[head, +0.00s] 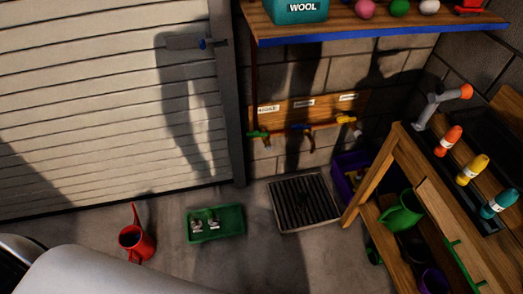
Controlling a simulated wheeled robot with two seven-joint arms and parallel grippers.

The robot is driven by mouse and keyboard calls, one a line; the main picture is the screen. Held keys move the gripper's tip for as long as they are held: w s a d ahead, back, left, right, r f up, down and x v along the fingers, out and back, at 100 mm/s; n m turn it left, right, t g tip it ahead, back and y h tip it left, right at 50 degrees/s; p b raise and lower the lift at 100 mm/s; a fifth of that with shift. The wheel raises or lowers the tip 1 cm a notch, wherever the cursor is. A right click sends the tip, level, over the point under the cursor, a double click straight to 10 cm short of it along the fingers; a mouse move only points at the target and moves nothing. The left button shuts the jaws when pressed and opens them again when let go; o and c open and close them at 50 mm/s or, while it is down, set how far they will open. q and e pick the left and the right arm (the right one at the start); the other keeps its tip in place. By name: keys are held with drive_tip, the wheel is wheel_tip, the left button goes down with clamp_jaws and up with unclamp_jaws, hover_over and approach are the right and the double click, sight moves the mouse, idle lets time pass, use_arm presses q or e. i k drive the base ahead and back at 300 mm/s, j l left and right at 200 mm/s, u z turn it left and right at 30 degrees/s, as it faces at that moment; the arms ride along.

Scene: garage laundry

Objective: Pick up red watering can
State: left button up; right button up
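The red watering can (137,243) stands on the concrete floor at the lower left. A thin red part sticks up from its top. It is in front of the slatted garage door and left of a green tray. The foot of the can is close to a large white rounded surface at the bottom left. Neither of my grippers is in view, and nothing is seen touching the can.
The green tray (216,237) holds small items. A floor drain grate (304,216) lies right of it. A wooden bench (380,178) with bottles and a green jug (402,210) fills the right. A blue-edged shelf (380,34) hangs above. Bare floor lies between can and tray.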

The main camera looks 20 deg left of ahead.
sight(139, 246)
drive_tip(key=u, duration=2.2)
